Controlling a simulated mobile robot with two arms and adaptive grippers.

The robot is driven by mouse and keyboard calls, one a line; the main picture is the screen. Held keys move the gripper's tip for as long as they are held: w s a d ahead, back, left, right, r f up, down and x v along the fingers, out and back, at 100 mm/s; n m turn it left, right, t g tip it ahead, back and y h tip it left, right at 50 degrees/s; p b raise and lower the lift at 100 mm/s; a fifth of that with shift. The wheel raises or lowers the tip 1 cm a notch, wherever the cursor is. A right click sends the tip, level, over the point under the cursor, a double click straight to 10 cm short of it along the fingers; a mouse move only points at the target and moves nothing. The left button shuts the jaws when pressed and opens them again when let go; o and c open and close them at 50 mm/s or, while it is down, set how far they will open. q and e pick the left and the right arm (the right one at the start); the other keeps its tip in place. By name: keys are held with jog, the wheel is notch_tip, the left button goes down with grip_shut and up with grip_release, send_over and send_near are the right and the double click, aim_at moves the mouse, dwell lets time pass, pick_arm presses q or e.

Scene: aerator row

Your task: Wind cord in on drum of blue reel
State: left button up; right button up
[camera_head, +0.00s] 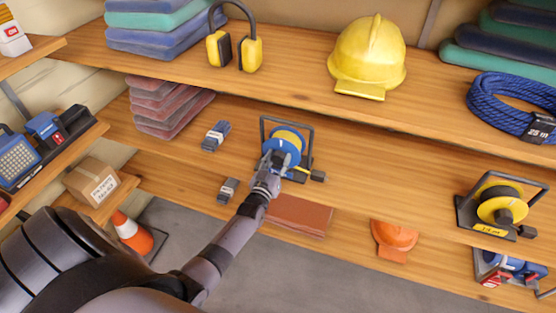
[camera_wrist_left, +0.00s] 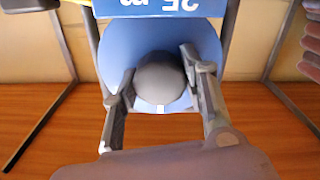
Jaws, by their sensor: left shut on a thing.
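The blue reel (camera_head: 283,145) stands on the middle wooden shelf in a dark frame, with a yellow drum rim behind its blue disc. In the left wrist view its blue disc (camera_wrist_left: 112,62) fills the middle, under a label reading 25 m. A round grey knob (camera_wrist_left: 161,80) sticks out from the disc. My left gripper (camera_head: 273,162) reaches the front of the reel. In the left wrist view its two fingers (camera_wrist_left: 158,92) are on either side of the grey knob and shut on it. My right gripper is not in view.
A black and yellow reel (camera_head: 500,206) stands to the right on the same shelf. A brown-red flat item (camera_head: 300,215) and an orange cap (camera_head: 394,238) are in front. The upper shelf overhangs behind.

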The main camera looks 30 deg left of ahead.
pick_arm(q)
jog(key=shift+f, duration=0.15)
jog(key=o, duration=1.2)
jog(key=v, duration=1.2)
jog(key=shift+s, duration=0.1)
